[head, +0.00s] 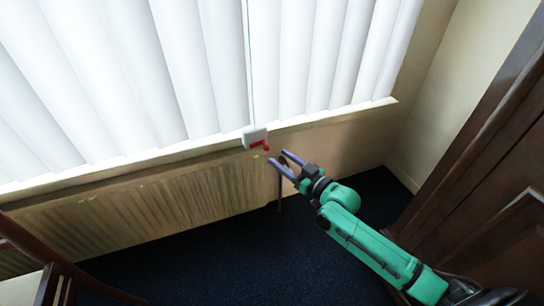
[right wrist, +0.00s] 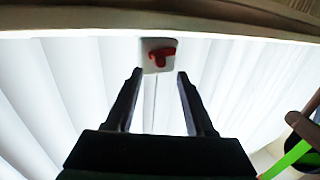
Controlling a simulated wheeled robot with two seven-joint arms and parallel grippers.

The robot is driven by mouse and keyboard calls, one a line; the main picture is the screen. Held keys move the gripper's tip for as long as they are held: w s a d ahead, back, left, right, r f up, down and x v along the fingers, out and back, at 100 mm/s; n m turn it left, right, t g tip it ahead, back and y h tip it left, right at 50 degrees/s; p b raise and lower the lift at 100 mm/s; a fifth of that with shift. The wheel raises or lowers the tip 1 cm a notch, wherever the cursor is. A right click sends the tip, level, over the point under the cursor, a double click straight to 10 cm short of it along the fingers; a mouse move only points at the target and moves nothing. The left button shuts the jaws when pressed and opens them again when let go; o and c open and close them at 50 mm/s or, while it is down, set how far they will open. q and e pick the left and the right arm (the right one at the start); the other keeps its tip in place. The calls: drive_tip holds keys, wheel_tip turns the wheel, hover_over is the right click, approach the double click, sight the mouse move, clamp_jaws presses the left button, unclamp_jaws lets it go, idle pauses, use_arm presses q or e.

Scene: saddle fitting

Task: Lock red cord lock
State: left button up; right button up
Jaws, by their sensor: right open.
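The red cord lock (head: 259,144) is a small red lever on a white block (head: 251,134) at the window sill, where a thin cord (head: 247,70) runs down the blinds. In the right wrist view the red lever (right wrist: 161,56) shows on the white block (right wrist: 148,65), just beyond and between the fingertips. My right gripper (head: 279,161) is open and empty, a little below and to the right of the lock in the head view. In the wrist view its fingers (right wrist: 160,74) stand apart, with no visible contact with the lever. My left gripper is out of view.
White vertical blinds (head: 170,70) hang behind the lock. A ribbed radiator (head: 150,210) is under the sill. A dark wooden cabinet (head: 500,200) stands at the right and a wooden chair (head: 50,270) at the lower left. The dark blue floor (head: 250,270) between them looks clear.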

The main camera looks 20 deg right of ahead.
sight(268, 150)
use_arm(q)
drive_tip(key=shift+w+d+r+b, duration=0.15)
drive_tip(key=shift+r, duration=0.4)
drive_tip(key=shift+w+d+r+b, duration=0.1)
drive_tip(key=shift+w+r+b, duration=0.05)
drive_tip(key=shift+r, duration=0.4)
use_arm(e)
drive_tip(key=x, duration=0.5)
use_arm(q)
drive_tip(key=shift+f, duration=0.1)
use_arm(e)
drive_tip(key=shift+f, duration=0.1)
clamp_jaws()
drive_tip(key=shift+f+m+t+b, duration=0.3)
drive_tip(key=shift+f+m+b, duration=0.2)
drive_tip(key=shift+m+b, duration=0.45)
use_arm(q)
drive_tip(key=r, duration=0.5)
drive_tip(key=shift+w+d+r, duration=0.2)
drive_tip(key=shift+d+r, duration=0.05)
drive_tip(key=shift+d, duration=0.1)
use_arm(e)
drive_tip(key=shift+r, duration=0.1)
